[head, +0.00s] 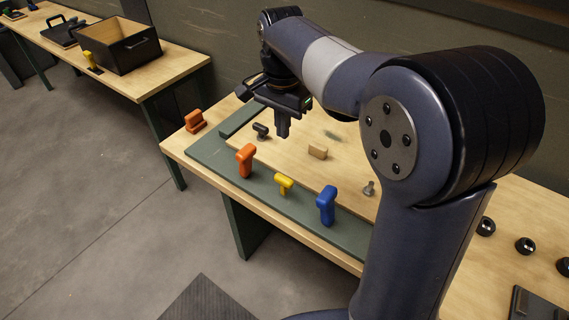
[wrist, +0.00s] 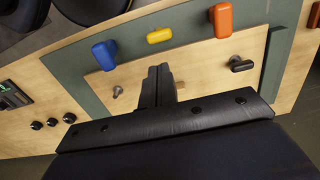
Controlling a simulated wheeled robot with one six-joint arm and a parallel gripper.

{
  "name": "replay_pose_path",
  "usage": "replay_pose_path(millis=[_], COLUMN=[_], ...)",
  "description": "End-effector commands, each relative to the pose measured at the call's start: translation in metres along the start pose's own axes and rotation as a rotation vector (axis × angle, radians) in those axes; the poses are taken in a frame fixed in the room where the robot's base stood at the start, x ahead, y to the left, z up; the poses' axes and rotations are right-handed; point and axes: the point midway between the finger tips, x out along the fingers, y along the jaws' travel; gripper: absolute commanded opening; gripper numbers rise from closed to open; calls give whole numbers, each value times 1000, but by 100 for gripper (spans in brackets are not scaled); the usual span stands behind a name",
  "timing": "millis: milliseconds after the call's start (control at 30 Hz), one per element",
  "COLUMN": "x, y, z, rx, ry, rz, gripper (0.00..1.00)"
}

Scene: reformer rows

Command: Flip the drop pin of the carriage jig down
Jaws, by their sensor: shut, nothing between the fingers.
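The jig is a green board (head: 215,152) with a wooden panel (head: 345,140) on it; the board also shows in the wrist view (wrist: 75,62). Upright orange (head: 245,160), yellow (head: 284,184) and blue (head: 326,205) T-shaped handles stand along its front edge. A small black-headed piece (head: 261,130) and a grey metal pin (head: 369,188) stand on the panel. I cannot tell which piece is the drop pin. My gripper (head: 282,131) is shut and empty, pointing down above the panel, between the black piece and a small wooden block (head: 318,152). In the wrist view the fingers (wrist: 159,76) partly hide the block.
An orange piece (head: 196,121) sits at the bench's left corner. Several black knobs (head: 525,246) line the bench at right. Floor lies clear between the benches.

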Motion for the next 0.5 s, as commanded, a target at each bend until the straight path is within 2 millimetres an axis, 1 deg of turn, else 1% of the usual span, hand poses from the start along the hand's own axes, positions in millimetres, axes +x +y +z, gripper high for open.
replay_pose_path(millis=[167, 267, 367, 467, 500], x=[0, 3, 13, 30, 38], y=[0, 0, 1, 1, 1], z=[0, 0, 0, 1, 0], rx=[-1, -1, -1, -1, -2], ry=[0, -1, -2, -3, -3], rz=[-1, 0, 2, 3, 4], gripper=[0, 0, 0, 0, 0])
